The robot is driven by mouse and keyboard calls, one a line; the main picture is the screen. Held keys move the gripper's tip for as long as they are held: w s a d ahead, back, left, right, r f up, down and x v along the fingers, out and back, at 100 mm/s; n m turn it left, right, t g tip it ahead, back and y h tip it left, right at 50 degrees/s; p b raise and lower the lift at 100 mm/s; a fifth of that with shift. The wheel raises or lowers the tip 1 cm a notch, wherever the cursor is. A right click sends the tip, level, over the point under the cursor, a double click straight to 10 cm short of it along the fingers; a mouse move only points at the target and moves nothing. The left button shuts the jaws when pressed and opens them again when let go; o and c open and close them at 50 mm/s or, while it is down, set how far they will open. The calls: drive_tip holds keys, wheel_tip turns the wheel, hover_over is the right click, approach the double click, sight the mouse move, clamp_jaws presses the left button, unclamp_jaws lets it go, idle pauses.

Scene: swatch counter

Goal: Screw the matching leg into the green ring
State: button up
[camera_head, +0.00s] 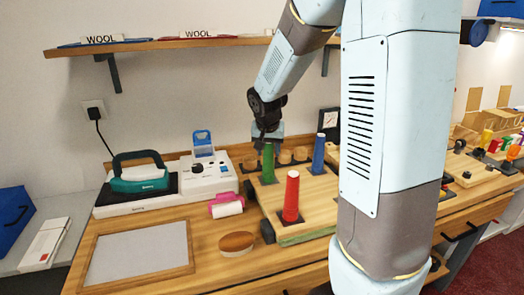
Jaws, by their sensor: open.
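A green leg (268,164) stands upright on a dark square plate on the pale wooden board (258,208). A red leg (291,197) stands nearer the front of the board and a blue leg (318,154) stands behind and to the right. My gripper (266,143) points down at the top of the green leg. Its jaws are open, and I cannot tell whether they surround the leg's top or hover just above or behind it. I cannot make out a separate green ring. The right part of the board is hidden behind my arm.
Several small wooden cylinders (300,154) stand behind the legs. Left of the board are a pink-and-white roll (227,205), a brown oval pad (237,243), a white device (194,176), a teal iron (141,173) and a grey framed panel (138,254). A shelf (160,44) hangs above.

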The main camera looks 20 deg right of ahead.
drive_tip(key=shift+n+y, duration=0.9)
drive_tip(key=shift+n, duration=1.5)
drive_tip(key=shift+n+y, duration=0.7)
drive_tip(key=shift+n, duration=1.1)
drive_tip(key=n+y, duration=0.1)
drive_tip(key=n, duration=0.3)
drive_tip(key=shift+g, duration=0.3)
drive_tip(key=shift+n+g+y, duration=0.5)
drive_tip(key=shift+n+y, duration=0.1)
drive_tip(key=shift+n, duration=1.3)
